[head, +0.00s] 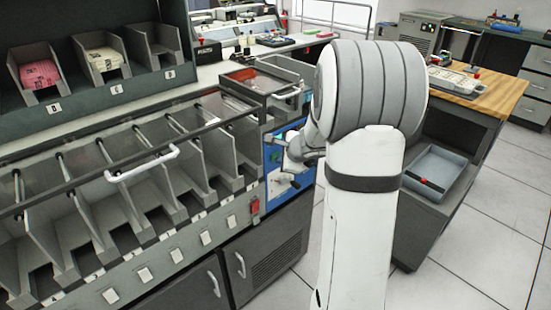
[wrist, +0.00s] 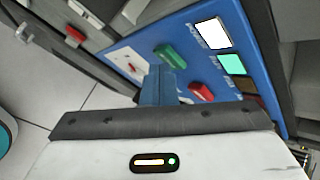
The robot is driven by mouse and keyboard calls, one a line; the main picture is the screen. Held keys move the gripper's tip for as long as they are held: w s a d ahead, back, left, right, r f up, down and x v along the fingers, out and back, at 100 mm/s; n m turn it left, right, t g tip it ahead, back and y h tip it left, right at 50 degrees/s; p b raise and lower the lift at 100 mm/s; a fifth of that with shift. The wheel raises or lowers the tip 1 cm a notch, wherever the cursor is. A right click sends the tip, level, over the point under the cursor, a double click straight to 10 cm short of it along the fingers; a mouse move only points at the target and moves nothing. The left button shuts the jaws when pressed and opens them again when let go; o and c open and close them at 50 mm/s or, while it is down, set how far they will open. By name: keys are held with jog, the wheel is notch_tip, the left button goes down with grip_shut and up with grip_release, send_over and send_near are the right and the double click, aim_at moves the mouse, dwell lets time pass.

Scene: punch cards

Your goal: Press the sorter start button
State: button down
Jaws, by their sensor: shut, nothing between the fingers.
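The sorter's blue control panel (head: 272,158) is at the right end of the sorter, partly hidden by my arm in the head view. In the wrist view the panel (wrist: 262,92) carries a green button (wrist: 172,55), likely the start button, and a red button (wrist: 201,91). My gripper (wrist: 160,72) is shut and empty, its blue-grey fingertips just below the green button in the picture. I cannot tell whether they touch it. In the head view my gripper (head: 296,146) is close to the panel.
A white lit square (wrist: 211,33) and a cyan one (wrist: 232,64) sit beside the buttons. A white plate with a red knob (wrist: 130,66) is on the panel's left. Sorter pockets (head: 140,190) extend left; a wooden-topped desk (head: 480,92) stands right.

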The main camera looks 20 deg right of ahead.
dwell(0.4)
jog(key=shift+s+d+b, duration=0.3)
jog(key=shift+s+b, duration=0.1)
jog(key=shift+s, duration=0.5)
jog(key=s, duration=0.1)
jog(key=s+d+b, duration=0.1)
jog(key=s, duration=0.2)
jog(key=shift+s+d, duration=0.25)
jog(key=shift+d, duration=0.1)
jog(key=shift+a, duration=0.1)
